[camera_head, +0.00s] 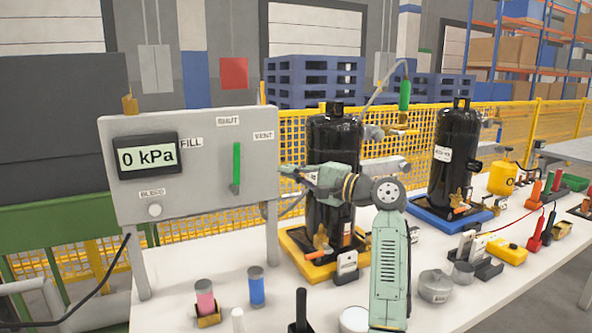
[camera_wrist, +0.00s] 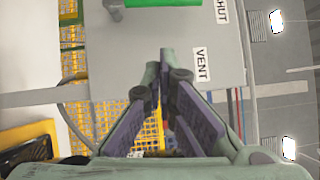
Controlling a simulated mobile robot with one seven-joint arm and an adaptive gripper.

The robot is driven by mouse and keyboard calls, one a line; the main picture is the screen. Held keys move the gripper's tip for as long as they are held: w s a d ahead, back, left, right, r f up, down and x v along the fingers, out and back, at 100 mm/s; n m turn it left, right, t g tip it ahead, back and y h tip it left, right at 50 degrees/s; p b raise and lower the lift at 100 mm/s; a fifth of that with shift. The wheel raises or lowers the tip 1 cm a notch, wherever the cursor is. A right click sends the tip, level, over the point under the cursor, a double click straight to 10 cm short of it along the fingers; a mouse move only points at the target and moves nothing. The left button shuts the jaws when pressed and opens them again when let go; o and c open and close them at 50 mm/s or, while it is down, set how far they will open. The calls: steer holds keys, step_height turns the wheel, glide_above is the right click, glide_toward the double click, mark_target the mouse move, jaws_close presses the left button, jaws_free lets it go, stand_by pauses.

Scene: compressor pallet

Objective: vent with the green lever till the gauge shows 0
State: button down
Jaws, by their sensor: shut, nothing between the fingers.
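The grey panel (camera_head: 200,200) carries a gauge (camera_head: 148,156) that reads 0 kPa. The green lever (camera_head: 236,165) stands upright on the panel, its top pointing toward the SHUT label (camera_head: 228,121). The VENT label (camera_head: 264,135) is to its right and the FILL label (camera_head: 191,142) to its left. My gripper (camera_head: 288,171) is just right of the panel's edge, apart from the lever. In the wrist view my gripper (camera_wrist: 163,72) has its fingertips together and empty, beside the VENT label (camera_wrist: 201,64); part of the green lever (camera_wrist: 162,3) shows at the top edge.
A white BLEED knob (camera_head: 155,210) is low on the panel. Black tanks stand behind my arm, one in a yellow tray (camera_head: 290,245), one in a blue tray (camera_head: 425,217). Red (camera_head: 205,297) and blue (camera_head: 257,287) cylinders stand on the table before the panel.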

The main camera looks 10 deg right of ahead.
mark_target(235, 168)
steer(key=shift+w+a+r+p, duration=0.15)
steer(key=shift+w+a+p, duration=0.3)
steer(key=shift+a, duration=0.9)
steer(key=shift+w+a+r+p, duration=0.1)
steer(key=shift+w+a+p, duration=0.35)
steer(key=shift+a, duration=0.85)
steer(key=shift+w+a+r+p, duration=0.15)
steer(key=shift+w+a+p, duration=0.25)
steer(key=shift+a, duration=0.95)
steer(key=shift+s+a+r+n+p, duration=0.1)
steer(key=shift+a+r+n+p, duration=0.25)
steer(key=shift+a+n, duration=0.35)
